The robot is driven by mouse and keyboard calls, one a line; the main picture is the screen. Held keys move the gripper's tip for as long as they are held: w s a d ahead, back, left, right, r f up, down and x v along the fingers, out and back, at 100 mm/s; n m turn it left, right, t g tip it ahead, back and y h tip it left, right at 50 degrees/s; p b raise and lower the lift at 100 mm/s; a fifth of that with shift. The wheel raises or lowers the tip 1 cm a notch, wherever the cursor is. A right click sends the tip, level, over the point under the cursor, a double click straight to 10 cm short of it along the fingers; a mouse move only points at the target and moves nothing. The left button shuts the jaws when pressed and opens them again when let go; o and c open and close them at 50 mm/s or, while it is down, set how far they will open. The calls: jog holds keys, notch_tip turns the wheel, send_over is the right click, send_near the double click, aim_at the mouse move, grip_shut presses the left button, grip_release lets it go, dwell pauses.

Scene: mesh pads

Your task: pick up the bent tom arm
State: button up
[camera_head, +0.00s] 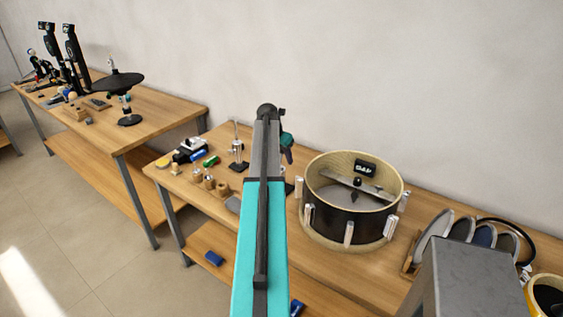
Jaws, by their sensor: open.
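A chrome upright piece on a black base (237,152) stands on the middle workbench, just left of my arm. It looks like the bent tom arm, but it is too small to make out its bend for sure. My gripper (288,155) hangs at the far end of my arm, below the teal wrist, to the right of the chrome piece and apart from it. It is open and holds nothing that I can see. My arm's links hide part of it and part of the bench behind.
A snare drum shell (350,200) stands on the bench (290,240) to the right of my arm. Small bottles and blocks (190,152) lie left of the chrome piece. Rounded dark pads in a wooden rack (435,235) stand at right. Another bench (165,118) holds cymbal gear.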

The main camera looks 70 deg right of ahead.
jog(key=shift+d+f, duration=0.1)
jog(key=shift+f, duration=0.2)
dwell(0.4)
grip_shut()
jog(key=shift+r, duration=0.1)
jog(key=shift+r+b, duration=1.55)
jog(key=shift+r, duration=3.3)
jog(key=shift+r, duration=0.15)
jog(key=shift+r+p, duration=1.9)
jog(key=shift+r, duration=0.8)
